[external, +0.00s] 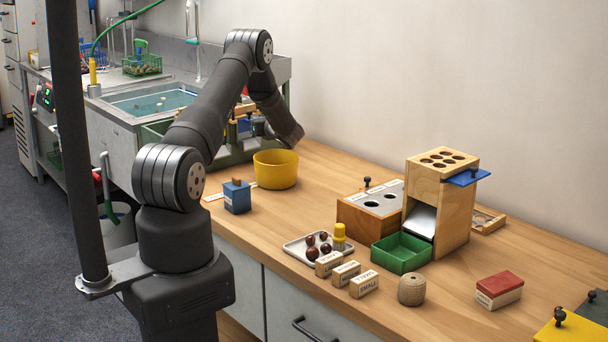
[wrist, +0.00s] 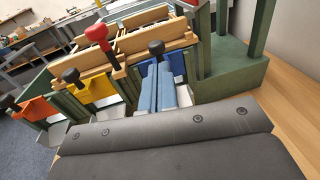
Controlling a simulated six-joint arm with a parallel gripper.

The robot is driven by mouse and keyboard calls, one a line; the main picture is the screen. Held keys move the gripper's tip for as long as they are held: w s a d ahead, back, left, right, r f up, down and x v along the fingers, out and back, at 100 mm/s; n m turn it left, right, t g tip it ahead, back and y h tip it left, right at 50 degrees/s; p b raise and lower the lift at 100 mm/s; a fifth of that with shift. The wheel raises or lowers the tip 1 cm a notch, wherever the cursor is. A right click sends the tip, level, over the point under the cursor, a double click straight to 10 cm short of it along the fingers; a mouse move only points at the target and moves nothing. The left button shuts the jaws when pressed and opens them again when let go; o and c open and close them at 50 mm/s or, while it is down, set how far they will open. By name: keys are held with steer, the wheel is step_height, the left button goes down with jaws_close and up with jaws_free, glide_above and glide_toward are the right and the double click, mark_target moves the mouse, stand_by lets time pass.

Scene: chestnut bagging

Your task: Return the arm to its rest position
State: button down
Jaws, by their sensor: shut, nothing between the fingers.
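My gripper (wrist: 163,75) shows in the wrist view as two blue-grey fingers lying together, shut and empty. They point at a blue gate (wrist: 178,62) with a black knob on a green-framed wooden rack (wrist: 232,85); I cannot tell whether they touch it. In the external view my arm (external: 212,100) is stretched out over the bench, its elbow raised and its wrist (external: 288,132) low behind the yellow pot. The fingers are mostly hidden there.
A yellow pot (external: 275,170) and blue box (external: 237,197) stand near my arm. A sink (external: 152,104) lies left. Farther right are a tray (external: 294,249), a green bin (external: 400,255) and a wooden dispenser (external: 453,210). Yellow and orange gates (wrist: 97,88) adjoin the blue one.

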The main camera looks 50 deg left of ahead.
steer(key=s+d, duration=0.2)
steer(key=d, duration=1)
steer(key=a, duration=0.4)
steer(key=w+a+r, duration=0.1)
steer(key=a, duration=0.4)
steer(key=w+a, duration=0.1)
steer(key=a, duration=0.3)
steer(key=shift+w+a+r, duration=0.1)
steer(key=shift+a+r, duration=0.2)
steer(key=shift+a, duration=0.05)
steer(key=s+d+f, duration=0.1)
steer(key=d+f, duration=0.1)
steer(key=d, duration=0.5)
steer(key=s+d+f, duration=0.1)
steer(key=d+f, duration=0.1)
steer(key=d, duration=0.5)
steer(key=s+a+r+n+g, duration=0.4)
steer(key=s+a+r+n, duration=0.1)
steer(key=s+a+r, duration=0.2)
steer(key=shift+s+r+n, duration=0.4)
steer(key=shift+s+r, duration=0.35)
steer(key=shift+s, duration=0.3)
